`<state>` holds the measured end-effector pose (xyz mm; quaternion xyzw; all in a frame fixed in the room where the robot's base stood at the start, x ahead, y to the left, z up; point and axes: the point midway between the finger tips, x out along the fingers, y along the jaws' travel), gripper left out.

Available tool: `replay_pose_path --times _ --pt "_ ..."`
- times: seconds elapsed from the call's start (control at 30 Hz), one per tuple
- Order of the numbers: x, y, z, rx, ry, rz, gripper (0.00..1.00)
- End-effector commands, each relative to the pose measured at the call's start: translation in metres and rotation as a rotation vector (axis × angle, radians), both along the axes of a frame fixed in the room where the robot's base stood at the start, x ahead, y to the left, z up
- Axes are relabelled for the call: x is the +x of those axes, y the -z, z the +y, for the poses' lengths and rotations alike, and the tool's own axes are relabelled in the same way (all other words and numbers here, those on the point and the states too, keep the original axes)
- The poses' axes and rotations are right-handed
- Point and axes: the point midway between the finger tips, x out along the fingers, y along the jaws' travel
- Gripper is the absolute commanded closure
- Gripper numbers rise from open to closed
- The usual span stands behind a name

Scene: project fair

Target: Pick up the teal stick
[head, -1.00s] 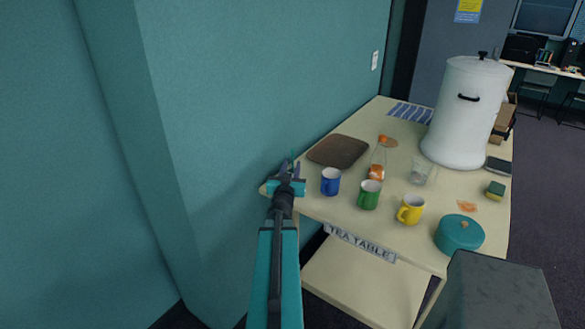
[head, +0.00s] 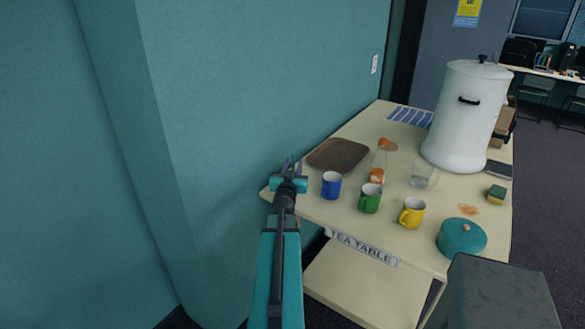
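My gripper (head: 293,168) is at the left corner of the tea table, close to the teal wall and left of the blue mug. Its dark fingers point away from me. A small teal upright piece, perhaps the teal stick (head: 293,159), shows at the fingertips. It is too small to tell whether the fingers touch or close on it. The teal gripper body hides whatever is below it.
On the tea table (head: 330,212) stand a blue mug (head: 331,185), green mug (head: 370,198), yellow mug (head: 412,213), teal pot (head: 462,238), bottle (head: 378,166), glass (head: 423,176), brown tray (head: 338,155) and white urn (head: 465,115). The teal wall (head: 240,90) borders the left side.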

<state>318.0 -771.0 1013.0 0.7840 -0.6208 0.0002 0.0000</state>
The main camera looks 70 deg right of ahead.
Motion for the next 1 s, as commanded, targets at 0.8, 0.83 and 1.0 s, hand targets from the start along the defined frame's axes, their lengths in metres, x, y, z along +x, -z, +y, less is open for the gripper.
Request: replay_pose_path --times 0.8,0.83,1.0 --pt "-0.006 -0.002 -0.045 0.000 0.012 0.000 0.72" --pt "-0.006 -0.002 -0.046 0.000 0.013 0.000 0.72" --pt "-0.007 -0.002 -0.046 0.000 0.014 0.000 0.72"
